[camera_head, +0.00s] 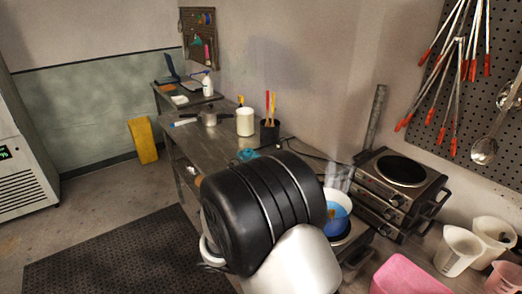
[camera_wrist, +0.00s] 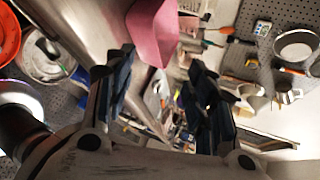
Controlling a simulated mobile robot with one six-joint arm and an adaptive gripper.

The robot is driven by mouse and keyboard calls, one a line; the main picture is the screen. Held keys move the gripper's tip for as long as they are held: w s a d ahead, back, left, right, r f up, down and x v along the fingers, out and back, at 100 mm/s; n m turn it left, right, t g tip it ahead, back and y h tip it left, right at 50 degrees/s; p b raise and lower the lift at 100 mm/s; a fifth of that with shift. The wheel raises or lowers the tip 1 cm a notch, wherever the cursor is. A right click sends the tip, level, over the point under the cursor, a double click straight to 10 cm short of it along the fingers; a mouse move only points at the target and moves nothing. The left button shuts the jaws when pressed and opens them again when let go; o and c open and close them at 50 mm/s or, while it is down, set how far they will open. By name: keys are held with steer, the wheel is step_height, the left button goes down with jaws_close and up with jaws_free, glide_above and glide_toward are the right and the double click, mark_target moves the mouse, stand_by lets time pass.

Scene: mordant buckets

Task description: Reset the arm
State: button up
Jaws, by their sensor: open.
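My arm, with a large black joint and white links, fills the lower middle of the head view and hides part of the bench behind it. My gripper is hidden in that view. In the wrist view my gripper (camera_wrist: 160,95) shows two dark fingers spread apart with nothing between them. Beyond the fingers, a pink container (camera_wrist: 152,28) shows near the top and looks apart from them.
A blue-filled pot (camera_head: 337,212) stands right beside my arm, with stacked hot plates (camera_head: 400,190) to its right. White jugs (camera_head: 458,250) and a pink tub (camera_head: 404,275) are at the lower right. Tongs hang on the pegboard. The floor at left is clear around the mat (camera_head: 105,255).

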steer(key=s+r+m+t+y, duration=0.1)
steer(key=s+r+m+y, duration=0.3)
steer(key=m, duration=0.7)
steer(key=s+r+m+t+y, duration=0.1)
steer(key=s+r+m+y, duration=0.3)
steer(key=m, duration=0.8)
steer(key=s+d+r+m+t+y, duration=0.1)
steer(key=s+r+m+y, duration=0.4)
steer(key=m, duration=0.7)
steer(key=s+r, duration=0.2)
steer(key=s, duration=0.1)
steer(key=shift+s+t, duration=0.3)
steer(key=shift+s, duration=0.1)
